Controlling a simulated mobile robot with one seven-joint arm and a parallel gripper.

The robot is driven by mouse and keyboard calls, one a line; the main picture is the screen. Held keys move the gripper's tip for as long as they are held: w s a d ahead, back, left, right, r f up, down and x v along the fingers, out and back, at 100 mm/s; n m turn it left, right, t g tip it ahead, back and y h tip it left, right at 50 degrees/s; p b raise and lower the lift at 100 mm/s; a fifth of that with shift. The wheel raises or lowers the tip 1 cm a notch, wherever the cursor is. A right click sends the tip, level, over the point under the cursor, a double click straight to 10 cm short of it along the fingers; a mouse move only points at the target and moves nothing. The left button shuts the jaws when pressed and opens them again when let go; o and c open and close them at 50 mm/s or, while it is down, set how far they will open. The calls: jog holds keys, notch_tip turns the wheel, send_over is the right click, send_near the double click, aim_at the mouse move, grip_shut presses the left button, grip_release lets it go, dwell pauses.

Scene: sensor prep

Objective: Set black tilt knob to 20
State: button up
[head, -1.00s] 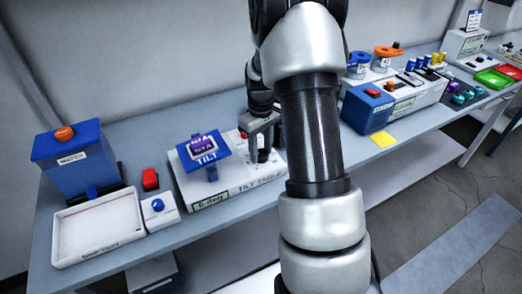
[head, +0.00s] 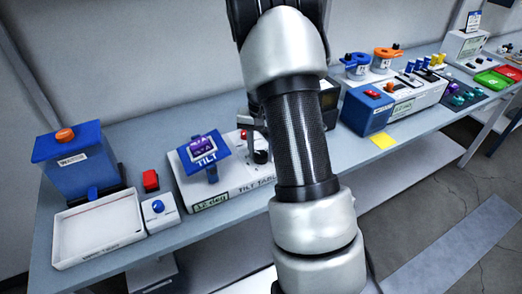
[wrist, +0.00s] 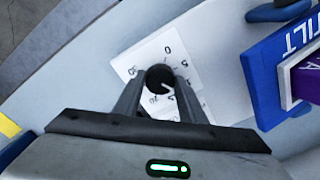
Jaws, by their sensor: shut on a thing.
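The black tilt knob (wrist: 160,77) sits on a white dial plate (wrist: 150,50) with printed numbers; the 0 shows above the knob in the wrist view. A pale pointer mark shows on the knob's lower right. My gripper (wrist: 160,88) is shut on the knob, one finger on each side. In the head view my arm hides most of the gripper and the dial. The white tilt table base (head: 232,186) carries a blue TILT platform (head: 205,151), which leans. Its green readout (head: 211,201) shows a degree value too small to read surely.
A red button (head: 151,181), a small box with a blue knob (head: 158,208), a white tray (head: 98,233) and a blue bin (head: 72,165) stand left. A blue box (head: 367,108) and yellow note (head: 382,141) lie right. The TILT platform is close beside my gripper.

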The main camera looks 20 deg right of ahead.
jog(key=m, duration=0.3)
jog(key=shift+r+m+p, duration=0.1)
jog(key=shift+m+p, duration=0.2)
jog(key=shift+p, duration=0.05)
jog(key=m+p, duration=0.1)
jog(key=m, duration=0.2)
jog(key=shift+m, duration=0.3)
jog(key=m+p, duration=0.1)
jog(key=m, duration=0.2)
jog(key=shift+m, duration=0.3)
jog(key=shift+m+p, duration=0.8)
jog(key=shift+m, duration=1)
jog(key=o, duration=1.1)
jog(key=shift+c, duration=0.2)
